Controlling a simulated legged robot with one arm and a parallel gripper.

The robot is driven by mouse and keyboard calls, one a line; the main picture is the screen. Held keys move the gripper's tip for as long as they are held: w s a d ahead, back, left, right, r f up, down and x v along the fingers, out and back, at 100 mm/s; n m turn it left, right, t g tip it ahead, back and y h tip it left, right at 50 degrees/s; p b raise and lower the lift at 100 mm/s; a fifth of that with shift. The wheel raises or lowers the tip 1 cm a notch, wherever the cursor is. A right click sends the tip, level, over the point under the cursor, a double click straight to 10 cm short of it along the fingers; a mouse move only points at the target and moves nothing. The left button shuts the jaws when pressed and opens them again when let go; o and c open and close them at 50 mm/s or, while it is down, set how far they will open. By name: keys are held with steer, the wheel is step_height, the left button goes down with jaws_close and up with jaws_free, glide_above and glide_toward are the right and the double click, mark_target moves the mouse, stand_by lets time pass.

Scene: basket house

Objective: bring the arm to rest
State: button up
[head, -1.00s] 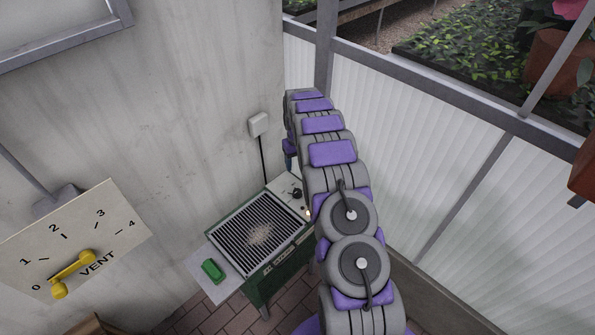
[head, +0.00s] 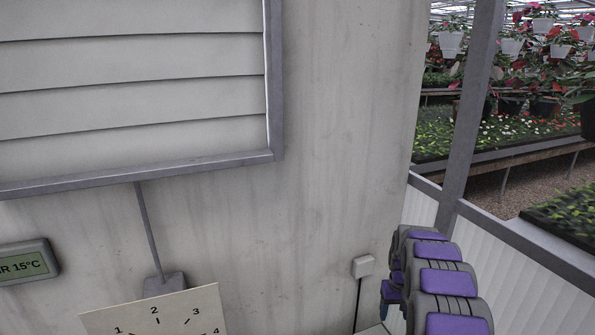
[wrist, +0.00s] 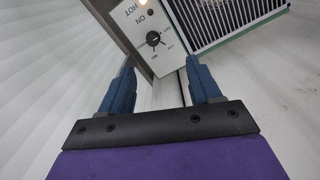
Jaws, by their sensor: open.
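My arm (head: 447,280) is purple and grey and shows at the lower right of the head view, beside the wall corner. In the wrist view my gripper (wrist: 160,72) has two blue fingers, spread apart with nothing between them. Beyond the fingers is a pale control panel (wrist: 140,22) with a black knob and the words ON and HOT. A slatted grill top (wrist: 225,18) with a green edge lies beside it. The fingers seem to stop short of the panel; the exact gap is hard to tell. In the head view the gripper is mostly hidden behind the arm.
A grey wall (head: 330,150) fills the middle, with a socket box (head: 363,266) close left of my arm. The vent dial board (head: 160,312) and a temperature display (head: 25,262) are at lower left. A metal post (head: 468,110) and white ribbed panels (head: 415,208) stand at right.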

steer(key=s+a+r, duration=0.6)
steer(key=s+r, duration=0.2)
steer(key=s, duration=0.3)
steer(key=s+a+r, duration=0.5)
steer(key=s+r, duration=0.4)
steer(key=s, duration=0.2)
steer(key=s+a, duration=0.2)
steer(key=s, duration=1)
steer(key=s+a+g, duration=0.1)
steer(key=s+a, duration=0.2)
steer(key=s, duration=1)
steer(key=shift+a+r+g, duration=0.2)
steer(key=shift+r+g, duration=0.05)
steer(key=shift+g, duration=0.05)
